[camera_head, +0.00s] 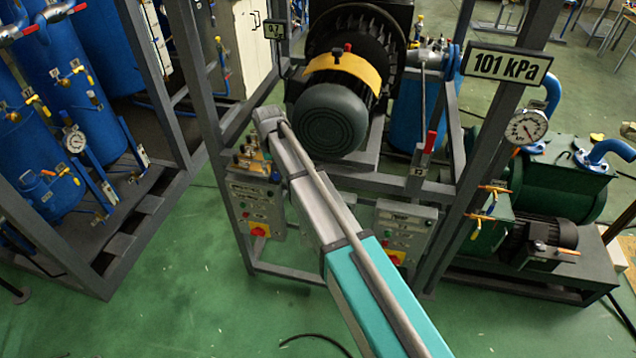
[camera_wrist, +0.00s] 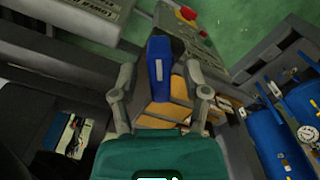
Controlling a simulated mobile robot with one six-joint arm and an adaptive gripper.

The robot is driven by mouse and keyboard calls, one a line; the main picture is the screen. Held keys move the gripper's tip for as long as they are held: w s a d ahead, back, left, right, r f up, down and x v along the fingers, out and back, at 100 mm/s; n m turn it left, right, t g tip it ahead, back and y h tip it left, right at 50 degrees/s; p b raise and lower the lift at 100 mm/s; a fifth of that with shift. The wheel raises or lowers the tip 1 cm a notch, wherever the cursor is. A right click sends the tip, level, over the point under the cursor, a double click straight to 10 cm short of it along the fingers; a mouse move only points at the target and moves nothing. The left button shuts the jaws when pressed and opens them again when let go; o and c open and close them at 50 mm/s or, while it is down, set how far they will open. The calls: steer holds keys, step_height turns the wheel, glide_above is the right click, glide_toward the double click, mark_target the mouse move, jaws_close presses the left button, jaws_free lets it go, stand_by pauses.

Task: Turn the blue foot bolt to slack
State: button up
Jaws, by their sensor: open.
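A blue upright piece (camera_wrist: 160,62), which looks like the blue foot bolt, shows in the wrist view with a small pale label on its side. It stands between the fingers of my gripper (camera_wrist: 158,78), which are spread open on its left and right. I see a gap on each side, but depth and contact are hard to judge. Yellow-brown blocks (camera_wrist: 168,112) lie below and beside it. In the head view, my arm reaches down to a control box (camera_head: 255,200) with brass-coloured fittings (camera_head: 243,158) on top; my fingers are hidden there.
A large dark motor (camera_head: 333,118) sits on the frame just right of my arm's end. Grey frame posts (camera_head: 207,100) stand close on the left. A second control box (camera_head: 403,225) is to the right. Green floor (camera_head: 200,310) in front is mostly clear.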

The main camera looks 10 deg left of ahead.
steer(key=shift+m, duration=0.4)
